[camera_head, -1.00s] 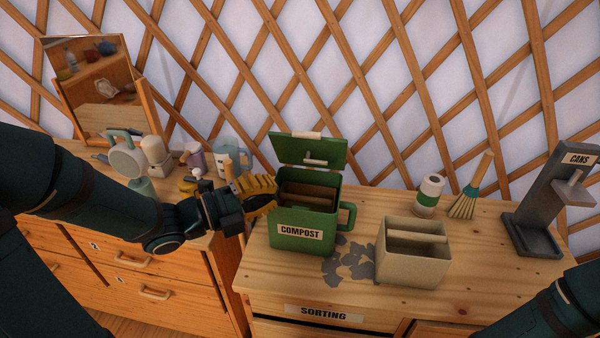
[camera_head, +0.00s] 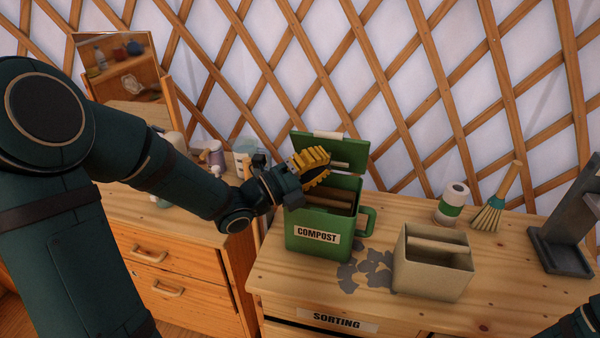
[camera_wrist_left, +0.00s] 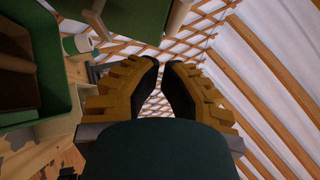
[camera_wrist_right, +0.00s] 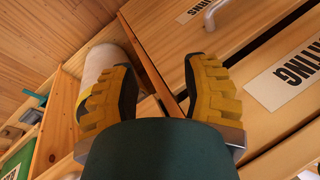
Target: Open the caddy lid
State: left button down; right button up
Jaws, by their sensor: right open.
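The green caddy labelled COMPOST (camera_head: 305,247) stands on the cabinet top. Its green lid (camera_head: 354,151) is raised and stands tilted up at the back, with the mouth uncovered. My left gripper (camera_head: 322,160) is over the caddy's left rim, in front of the lid's left part; contact cannot be told. In the left wrist view its fingers (camera_wrist_left: 163,66) are partly apart with nothing between them; the caddy (camera_wrist_left: 55,75) is at left and the lid (camera_wrist_left: 135,18) at top. My right gripper (camera_wrist_right: 157,72) is open and empty by the cabinet front, low at right.
A beige divided bin (camera_head: 425,277) stands right of the caddy. A paper roll (camera_head: 452,204), a brush (camera_head: 494,203) and a grey can crusher (camera_head: 565,235) stand farther right. A mirror (camera_head: 122,65) and bottles are at left. Grey patches mark the wood beside the caddy.

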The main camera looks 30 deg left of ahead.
aim_at(334, 139)
pick_arm(q)
jog(key=shift+w+a+r, duration=0.2)
jog(key=shift+w+r, duration=0.05)
jog(key=shift+w, duration=0.5)
jog(key=shift+w+a+r, duration=0.2)
jog(key=shift+w+r, duration=0.05)
jog(key=shift+w, duration=0.45)
pick_arm(e)
jog(key=shift+r, duration=0.2)
pick_arm(q)
jog(key=shift+w+a+r+n+y+p, duration=0.1)
jog(key=shift+w+r+n+y+p, duration=0.25)
jog(key=shift+r+p, duration=0.1)
pick_arm(e)
jog(key=shift+s+r, duration=0.1)
jog(key=shift+r, duration=0.25)
